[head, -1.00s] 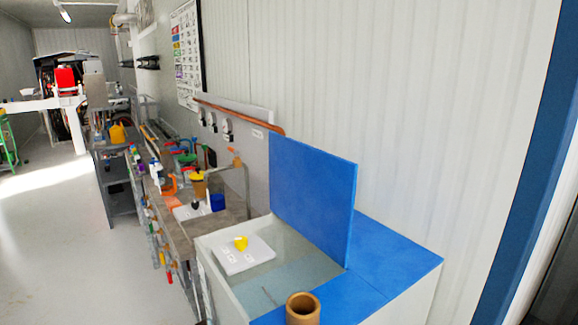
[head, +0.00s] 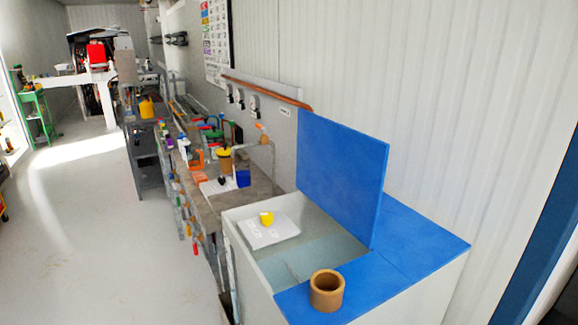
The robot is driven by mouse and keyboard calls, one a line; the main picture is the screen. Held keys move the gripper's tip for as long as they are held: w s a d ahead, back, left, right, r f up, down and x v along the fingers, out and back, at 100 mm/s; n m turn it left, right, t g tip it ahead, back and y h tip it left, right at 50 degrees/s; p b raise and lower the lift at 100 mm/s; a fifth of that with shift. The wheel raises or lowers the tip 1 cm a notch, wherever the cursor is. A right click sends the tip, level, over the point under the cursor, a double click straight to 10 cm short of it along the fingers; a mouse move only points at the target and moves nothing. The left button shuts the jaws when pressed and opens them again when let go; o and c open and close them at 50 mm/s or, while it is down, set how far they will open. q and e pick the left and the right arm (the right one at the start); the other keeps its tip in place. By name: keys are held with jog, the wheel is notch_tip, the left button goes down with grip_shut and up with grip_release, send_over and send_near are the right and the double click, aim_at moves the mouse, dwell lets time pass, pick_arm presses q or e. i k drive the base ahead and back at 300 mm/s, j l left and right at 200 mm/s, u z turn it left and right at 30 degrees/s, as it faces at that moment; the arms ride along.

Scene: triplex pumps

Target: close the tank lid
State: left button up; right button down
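The tank (head: 452,284) is a pale box with a blue top at the lower right of the head view. Its blue lid (head: 343,180) stands upright, raised along the side nearer the wall, so the tank opening (head: 325,250) is uncovered. Inside the opening I see a white panel (head: 270,236) with a small yellow object (head: 266,218) on it. A brown cylindrical cup (head: 327,291) stands on the blue top at the near edge of the opening. Neither of my grippers shows in the view.
A workbench (head: 245,200) with several tools and containers, including a blue cup (head: 243,177), runs along the wall beyond the tank. The floor (head: 110,240) to the left is clear. A green stand (head: 42,115) is at the far left.

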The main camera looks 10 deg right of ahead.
aim_at(341, 169)
jog(key=l+u, duration=0.35)
jog(key=l, duration=0.2)
jog(key=k+l+u, duration=0.1)
jog(key=l+u, duration=0.25)
jog(key=l, duration=0.15)
jog(key=k+l+u, duration=0.1)
jog(key=l+u, duration=0.2)
jog(key=l, duration=0.25)
jog(key=k+l, duration=0.15)
jog(key=l, duration=0.25)
jog(key=k+l, duration=0.1)
jog(key=l, duration=0.3)
jog(key=k+l+u, duration=0.1)
jog(key=l, duration=0.3)
jog(key=k+l, duration=0.2)
jog(key=l, duration=0.2)
jog(key=i+j+z, duration=0.1)
jog(key=j+z, duration=0.3)
jog(key=j, duration=0.4)
jog(key=j+z, duration=0.4)
jog(key=j, duration=0.4)
